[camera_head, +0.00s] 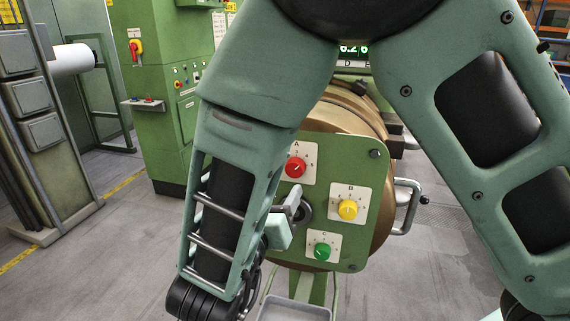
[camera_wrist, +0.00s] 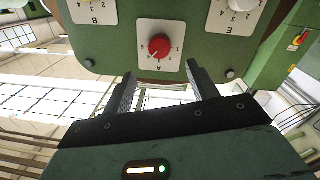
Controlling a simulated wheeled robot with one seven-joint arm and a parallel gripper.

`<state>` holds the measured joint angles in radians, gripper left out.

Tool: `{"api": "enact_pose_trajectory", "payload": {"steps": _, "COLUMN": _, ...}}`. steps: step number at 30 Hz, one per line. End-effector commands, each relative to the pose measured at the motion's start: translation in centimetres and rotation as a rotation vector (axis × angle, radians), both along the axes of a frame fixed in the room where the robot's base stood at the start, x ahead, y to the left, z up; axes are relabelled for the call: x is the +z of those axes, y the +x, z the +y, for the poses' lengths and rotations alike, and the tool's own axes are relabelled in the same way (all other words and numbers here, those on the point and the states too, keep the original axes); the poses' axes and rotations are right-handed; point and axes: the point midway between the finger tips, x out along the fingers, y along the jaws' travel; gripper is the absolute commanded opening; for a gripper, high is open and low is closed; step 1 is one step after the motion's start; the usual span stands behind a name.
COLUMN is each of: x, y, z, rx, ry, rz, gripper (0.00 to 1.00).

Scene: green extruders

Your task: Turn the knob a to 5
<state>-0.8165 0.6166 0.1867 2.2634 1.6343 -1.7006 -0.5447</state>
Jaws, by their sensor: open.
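Knob A (camera_head: 296,167) is a round red knob on a white square plate marked A, at the upper left of the green panel. It also shows in the wrist view (camera_wrist: 159,46), upside down, with small digits around it. I cannot read for sure which digit it points at. My gripper (camera_wrist: 160,80) is open and empty, its two dark fingers apart below the knob in that view, one toward each side, not around it. In the head view my gripper (camera_head: 292,209) is in front of the panel, below knob A, partly hidden by my arm.
A yellow knob B (camera_head: 347,209) and a green knob C (camera_head: 322,250) sit on the same green panel (camera_head: 368,175). A metal handle (camera_head: 407,205) sticks out at its right. A green cabinet (camera_head: 160,90) stands behind at left. Grey floor is open around.

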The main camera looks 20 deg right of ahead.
Motion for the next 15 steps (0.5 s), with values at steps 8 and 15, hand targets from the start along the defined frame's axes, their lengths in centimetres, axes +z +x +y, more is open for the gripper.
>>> {"api": "enact_pose_trajectory", "payload": {"steps": 8, "x": 0.4, "y": 4.3, "z": -3.7, "rx": -0.002, "ry": -0.001, "rz": 0.001, "gripper": 0.58}}
{"api": "enact_pose_trajectory", "payload": {"steps": 15, "x": 0.1, "y": 6.5, "z": -5.4, "rx": 0.000, "ry": 0.001, "rz": 0.001, "gripper": 0.58}}
